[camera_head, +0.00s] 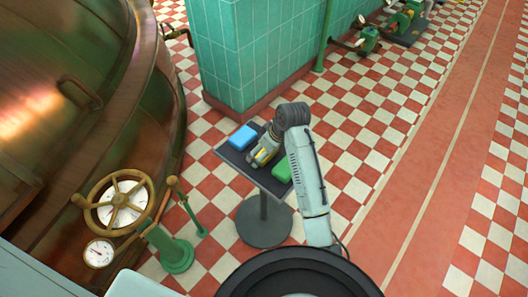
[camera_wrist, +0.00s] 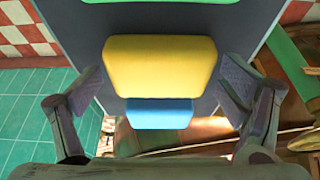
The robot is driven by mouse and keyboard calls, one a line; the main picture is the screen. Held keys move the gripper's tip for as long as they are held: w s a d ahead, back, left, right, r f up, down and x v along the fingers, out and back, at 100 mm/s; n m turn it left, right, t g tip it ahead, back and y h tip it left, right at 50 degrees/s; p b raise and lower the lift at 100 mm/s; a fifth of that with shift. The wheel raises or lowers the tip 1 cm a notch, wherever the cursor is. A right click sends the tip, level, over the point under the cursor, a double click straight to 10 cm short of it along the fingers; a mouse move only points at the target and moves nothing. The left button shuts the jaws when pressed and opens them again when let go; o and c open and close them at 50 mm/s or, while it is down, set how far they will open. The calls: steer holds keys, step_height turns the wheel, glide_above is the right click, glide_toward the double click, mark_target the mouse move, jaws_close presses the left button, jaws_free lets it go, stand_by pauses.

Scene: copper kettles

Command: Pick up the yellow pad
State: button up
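The yellow pad (camera_wrist: 160,62) lies on a small dark table, in the middle of the wrist view. My gripper (camera_wrist: 161,88) is open, with one finger on each side of the pad and a visible gap to both. In the head view my gripper (camera_head: 263,152) is over the middle of the table, between a blue pad and a green pad. Only a little yellow shows there at the gripper, and the gripper hides most of that spot.
The dark table (camera_head: 232,155) stands on one round-based post. The blue pad (camera_head: 243,137) and green pad (camera_head: 282,172) flank my gripper. The blue pad (camera_wrist: 159,114) also shows in the wrist view. A green-tiled pillar (camera_head: 240,55) stands behind; a handwheel (camera_head: 125,203) and copper kettle are left.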

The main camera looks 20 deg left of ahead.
steer(key=c, duration=0.8)
steer(key=shift+r, duration=0.15)
steer(key=shift+r, duration=0.25)
steer(key=r, duration=0.1)
steer(key=r+b, duration=0.1)
steer(key=shift+s+r+b, duration=0.2)
steer(key=shift+r+b, duration=0.1)
steer(key=shift+r, duration=0.05)
steer(key=s+d, duration=0.1)
steer(key=s, duration=0.2)
steer(key=s+d+r, duration=0.1)
steer(key=s+d, duration=0.1)
steer(key=s, duration=0.2)
steer(key=s+d, duration=0.2)
steer(key=s, duration=0.2)
steer(key=shift+s+r, duration=0.1)
steer(key=shift+r, duration=0.1)
steer(key=shift+s+d+r+b, duration=0.15)
steer(key=shift+s+d, duration=0.1)
steer(key=shift+s, duration=0.6)
steer(key=shift+s+d+f+b, duration=0.15)
steer(key=shift+s+d, duration=0.1)
steer(key=shift+s, duration=0.55)
steer(key=shift+r, duration=0.1)
